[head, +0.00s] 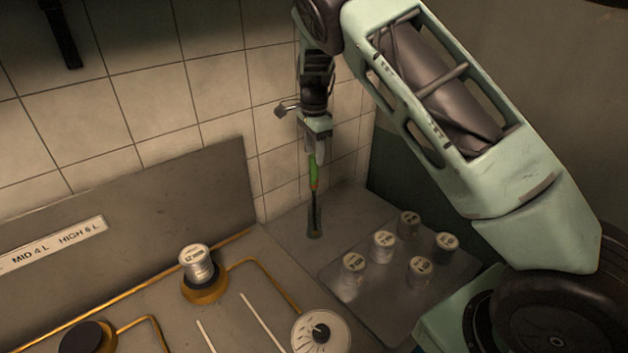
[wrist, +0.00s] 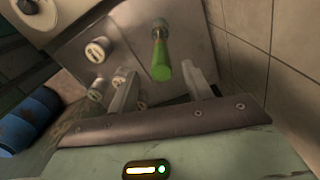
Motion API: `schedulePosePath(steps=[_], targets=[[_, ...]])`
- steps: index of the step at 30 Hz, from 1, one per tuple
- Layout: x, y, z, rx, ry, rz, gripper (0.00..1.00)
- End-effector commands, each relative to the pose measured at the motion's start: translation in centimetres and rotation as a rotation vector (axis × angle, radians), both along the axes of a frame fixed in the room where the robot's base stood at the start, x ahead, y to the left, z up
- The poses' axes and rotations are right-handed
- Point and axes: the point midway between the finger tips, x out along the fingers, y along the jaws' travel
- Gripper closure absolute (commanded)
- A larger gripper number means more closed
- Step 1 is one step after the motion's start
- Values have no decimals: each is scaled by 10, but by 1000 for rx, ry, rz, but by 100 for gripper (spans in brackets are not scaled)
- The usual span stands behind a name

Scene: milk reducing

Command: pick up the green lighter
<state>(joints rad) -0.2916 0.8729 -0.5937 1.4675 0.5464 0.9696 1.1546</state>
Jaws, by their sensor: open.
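The green lighter (head: 314,171) stands upright at the back right of the counter, with its green handle at the top and a thin dark stem running down to a small holder (head: 314,233). My gripper (head: 315,156) is directly above it, pointing down, with the fingertips around or just over the handle's top. In the wrist view the lighter (wrist: 161,58) shows between the two spread fingers of my gripper (wrist: 163,82). The fingers are open, with a gap on each side of the handle. I cannot tell how deep the handle sits between them.
Several lidded jars (head: 383,246) stand on a metal plate to the right of the lighter. Another jar (head: 196,262) sits on a burner to the left. A white dial (head: 320,332) is at the front. A tiled wall (head: 222,110) rises close behind the lighter.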

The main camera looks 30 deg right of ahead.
Motion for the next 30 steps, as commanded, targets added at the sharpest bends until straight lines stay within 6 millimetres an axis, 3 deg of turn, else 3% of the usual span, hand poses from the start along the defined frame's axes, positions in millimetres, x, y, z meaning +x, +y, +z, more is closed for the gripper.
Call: schedulePosePath(steps=[12,20,25,26,30], targets=[[1,-1,-48,1,2,0,50],[2,-1,-52,2,0,0,50],[2,-1,-52,2,0,0,94],[2,-1,-51,2,0,0,98],[2,-1,-51,1,-1,0,98]])
